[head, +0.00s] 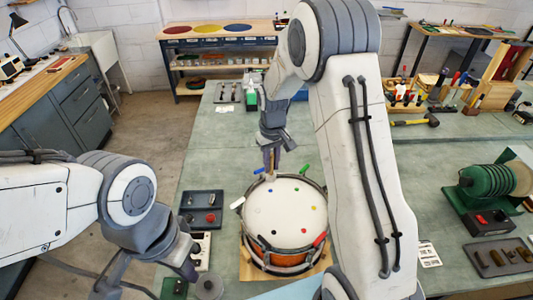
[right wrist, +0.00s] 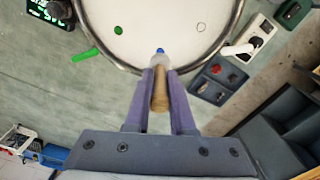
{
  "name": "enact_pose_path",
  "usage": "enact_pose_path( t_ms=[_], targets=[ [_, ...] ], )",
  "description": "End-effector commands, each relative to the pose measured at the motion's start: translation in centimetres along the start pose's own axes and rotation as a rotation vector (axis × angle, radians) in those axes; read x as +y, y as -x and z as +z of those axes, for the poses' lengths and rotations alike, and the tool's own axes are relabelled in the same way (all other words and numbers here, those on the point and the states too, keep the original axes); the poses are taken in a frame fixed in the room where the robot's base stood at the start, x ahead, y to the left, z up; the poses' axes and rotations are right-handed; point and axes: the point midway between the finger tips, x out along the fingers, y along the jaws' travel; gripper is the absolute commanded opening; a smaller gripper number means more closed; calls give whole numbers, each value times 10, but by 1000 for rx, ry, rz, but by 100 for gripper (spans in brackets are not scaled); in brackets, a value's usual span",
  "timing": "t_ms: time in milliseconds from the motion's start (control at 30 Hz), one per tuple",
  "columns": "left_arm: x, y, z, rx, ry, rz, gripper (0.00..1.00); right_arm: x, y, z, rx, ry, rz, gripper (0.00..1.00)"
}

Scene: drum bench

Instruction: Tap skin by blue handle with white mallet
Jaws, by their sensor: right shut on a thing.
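The drum (head: 283,255) stands on the bench with its white skin (head: 285,212) facing up and coloured dots on it. Tabs stick out at its rim: the blue handle (head: 258,170), a green one (head: 304,169), a white one (head: 237,202) and a red one (head: 320,239). My right gripper (head: 271,150) is over the rim by the blue handle. It is shut on a tan wooden stick, the mallet (right wrist: 159,90), pointing at the skin. A pale piece with blue shows at its far end; I cannot tell mallet from background there. My left gripper (head: 185,266) is low at left, its fingers unclear.
A dark tray (head: 201,208) lies left of the drum, with a white box (head: 200,250) below it. Bench left of my right gripper is clear.

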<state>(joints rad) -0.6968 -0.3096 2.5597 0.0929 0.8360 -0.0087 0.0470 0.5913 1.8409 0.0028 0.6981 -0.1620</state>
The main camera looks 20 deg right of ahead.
Motion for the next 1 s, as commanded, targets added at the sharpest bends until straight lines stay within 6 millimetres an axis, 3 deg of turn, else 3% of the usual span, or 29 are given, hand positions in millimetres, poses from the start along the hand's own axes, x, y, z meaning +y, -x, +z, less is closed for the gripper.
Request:
enact_pose_path(
  t_ms=[400,500,733,1000],
  targets=[
    [-1,-20,1,0,3,0,0,-2,-26,0,0,2,0,0],
    [-1,-19,1,0,3,0,0,-1,-24,0,0,2,0,0],
    [-4,-51,3,0,3,0,0,0,-69,2,-2,0,0,0],
    [-2,-28,2,0,3,0,0,0,-43,1,0,0,0,0]
  ],
)
